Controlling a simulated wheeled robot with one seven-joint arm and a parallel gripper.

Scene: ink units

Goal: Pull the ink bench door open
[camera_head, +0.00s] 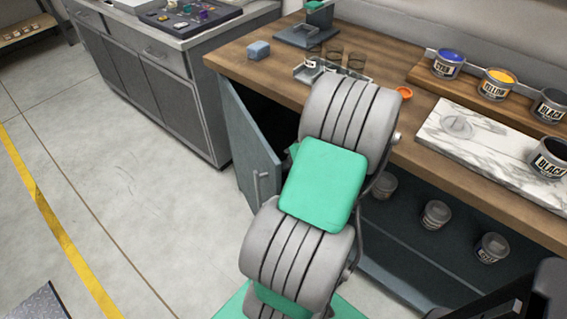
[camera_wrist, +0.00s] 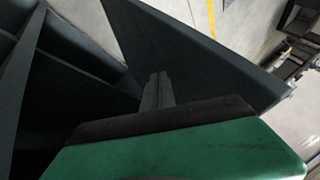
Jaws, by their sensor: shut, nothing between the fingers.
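The ink bench has a wooden top (camera_head: 235,65) and a blue-grey door (camera_head: 246,140) with a bar handle (camera_head: 260,188). The door stands well open, swung out from the bench, with a dark opening beside it. In the wrist view the door (camera_wrist: 205,55) is a dark panel slanting across the picture, with the dark bench interior to its left. My gripper (camera_wrist: 157,82) is shut and empty, its fingertips over the door panel in that view. I cannot tell whether they touch it. In the head view my arm hides the gripper.
Ink cans (camera_head: 497,84), a marble slab (camera_head: 480,150) and glass jars (camera_head: 333,58) stand on the bench. More cans (camera_head: 435,214) sit on a low shelf. The floor (camera_head: 130,200) at left is clear.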

